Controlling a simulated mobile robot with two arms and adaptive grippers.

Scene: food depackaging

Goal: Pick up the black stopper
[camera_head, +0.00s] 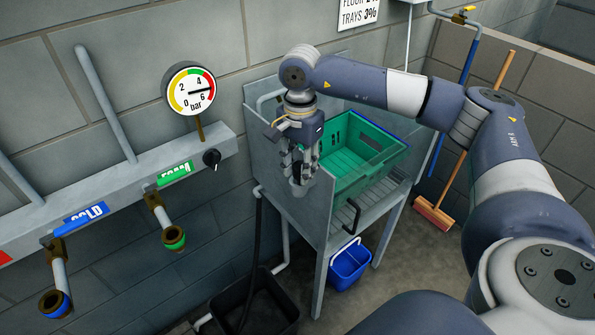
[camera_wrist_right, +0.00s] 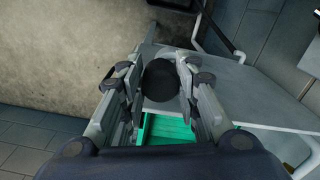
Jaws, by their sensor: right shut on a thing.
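My right gripper (camera_head: 299,183) points downward at the left end of the metal sink stand, beside the green crate. In the right wrist view its fingers (camera_wrist_right: 160,72) are closed from both sides on the black stopper (camera_wrist_right: 160,82), a round dark piece. The stopper fills the gap between the fingertips. In the head view the fingers mostly hide it. I cannot tell whether its underside touches the metal below. My left gripper is not in view.
The green crate (camera_head: 340,183) sits in the metal stand (camera_head: 318,215) right of the gripper. A pipe rail with valves (camera_head: 157,205) and a pressure gauge (camera_head: 190,88) are on the left wall. A blue bucket (camera_head: 350,266) and black tub (camera_head: 268,308) stand below. A broom (camera_head: 435,217) leans at right.

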